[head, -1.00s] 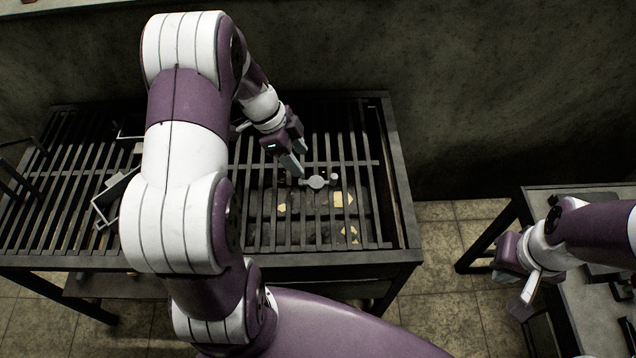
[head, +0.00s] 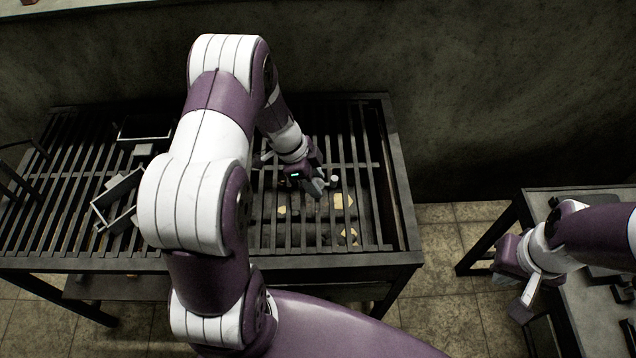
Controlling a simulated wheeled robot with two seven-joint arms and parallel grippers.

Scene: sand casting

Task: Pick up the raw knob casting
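The raw knob casting (head: 334,179) is a small light-grey piece on the bars of the slatted grate table (head: 408,215). Only its right end shows; my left gripper covers the rest. My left gripper (head: 318,190) points down right over the casting's middle, with its fingers at or just above it. I cannot tell whether the fingers touch it or how far apart they are. My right gripper (head: 522,308) hangs by the left edge of the side table at the right, far from the casting. Its finger opening is not clear.
Two open metal frames, one tilted (head: 120,200) and one further back (head: 145,130), lie on the grate's left part. Yellowish bits (head: 343,201) show below the bars. A side table (head: 590,310) with dark items stands at the right. The grate's right part is mostly clear.

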